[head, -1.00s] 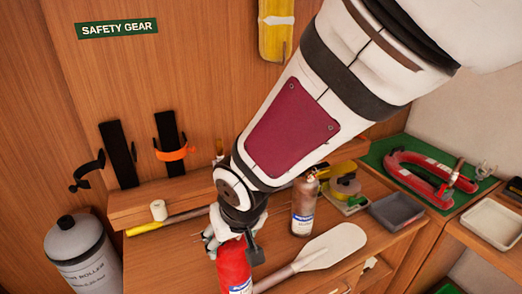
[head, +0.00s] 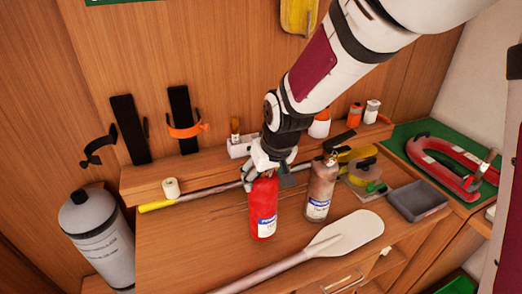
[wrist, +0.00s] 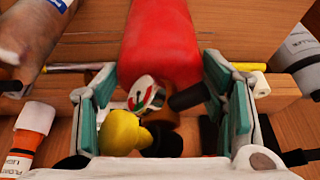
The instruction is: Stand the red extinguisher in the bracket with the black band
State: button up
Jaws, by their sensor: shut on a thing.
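The red extinguisher (head: 263,208) is upright at the middle of the bench, and in the wrist view its red body (wrist: 160,45) shows with its gauge. My gripper (head: 268,168) is shut around its top; the teal pads (wrist: 160,100) flank the neck in the wrist view. I cannot tell whether its base touches the bench. The bracket with the black band (head: 97,150) is at the left on the wall, with a black back plate (head: 130,128) and its band open and empty. Beside it is an empty bracket with an orange band (head: 187,131).
A brown extinguisher (head: 320,190) stands close to the right. A paddle (head: 345,235) lies in front, and a yellow-ended pole (head: 160,205) and white roll (head: 171,187) lie near the ledge. A grey cylinder (head: 98,235) stands at the left.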

jog(key=shift+w+d, duration=0.3)
jog(key=shift+w, duration=0.7)
jog(key=shift+w+d, duration=0.25)
jog(key=shift+w, duration=0.7)
jog(key=shift+s+f+p, duration=0.1)
jog(key=shift+f+p, duration=0.4)
jog(key=shift+f, duration=1.4)
jog(key=o, duration=1.7)
jog(key=shift+s+f, duration=0.1)
jog(key=shift+f, duration=0.05)
jog(key=shift+o, duration=1.2)
